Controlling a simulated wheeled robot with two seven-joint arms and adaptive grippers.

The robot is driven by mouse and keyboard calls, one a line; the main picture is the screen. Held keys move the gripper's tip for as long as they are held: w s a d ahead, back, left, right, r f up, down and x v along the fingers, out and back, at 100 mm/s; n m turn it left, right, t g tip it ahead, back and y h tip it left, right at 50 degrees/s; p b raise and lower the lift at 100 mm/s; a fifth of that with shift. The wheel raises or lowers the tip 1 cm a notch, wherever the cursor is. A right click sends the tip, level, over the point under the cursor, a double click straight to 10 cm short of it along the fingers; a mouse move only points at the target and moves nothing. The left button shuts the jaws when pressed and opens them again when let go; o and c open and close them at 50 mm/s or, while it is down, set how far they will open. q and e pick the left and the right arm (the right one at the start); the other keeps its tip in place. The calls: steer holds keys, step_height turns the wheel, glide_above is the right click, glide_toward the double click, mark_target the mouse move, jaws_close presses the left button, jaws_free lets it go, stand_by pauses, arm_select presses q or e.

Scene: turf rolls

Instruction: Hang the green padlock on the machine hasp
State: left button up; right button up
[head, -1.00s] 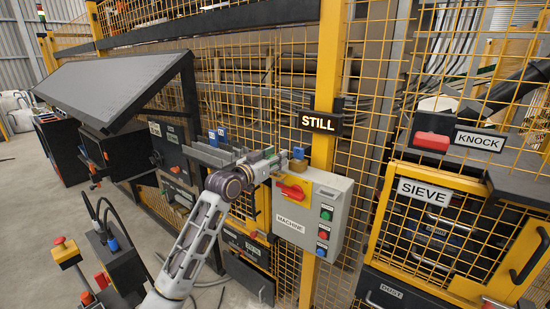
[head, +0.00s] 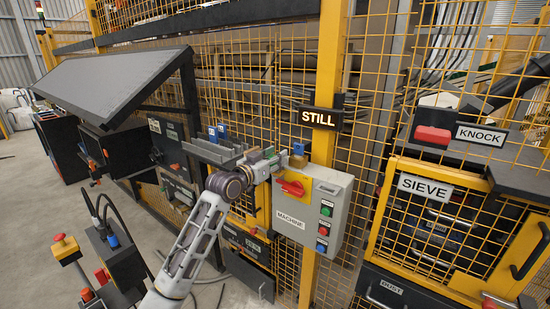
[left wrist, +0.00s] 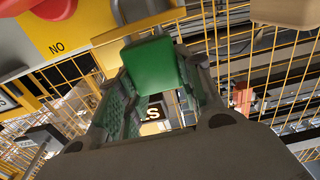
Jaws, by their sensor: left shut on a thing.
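The green padlock (left wrist: 152,68) is between the fingers of my left gripper, filling the middle of the left wrist view. In the head view my left gripper (head: 272,163) is shut on it, at the upper left of the grey MACHINE box (head: 327,222); only a small green patch shows there. The box has a red switch handle (head: 292,187) on a yellow plate. In the left wrist view the yellow plate (left wrist: 75,30) lies just past the padlock, to the upper left. The hasp is not clearly distinguishable, and I cannot tell whether the padlock touches it. My right gripper is out of view.
A yellow post (head: 322,150) with a STILL sign (head: 321,117) stands behind the box. Grey trays (head: 215,152) lie to the left. Yellow mesh fencing backs the area.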

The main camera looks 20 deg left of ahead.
arm_select(q)
steer(key=shift+f, duration=0.4)
steer(key=o, duration=1.1)
steer(key=shift+o, duration=0.2)
steer(key=v, duration=1.2)
stand_by(0.9)
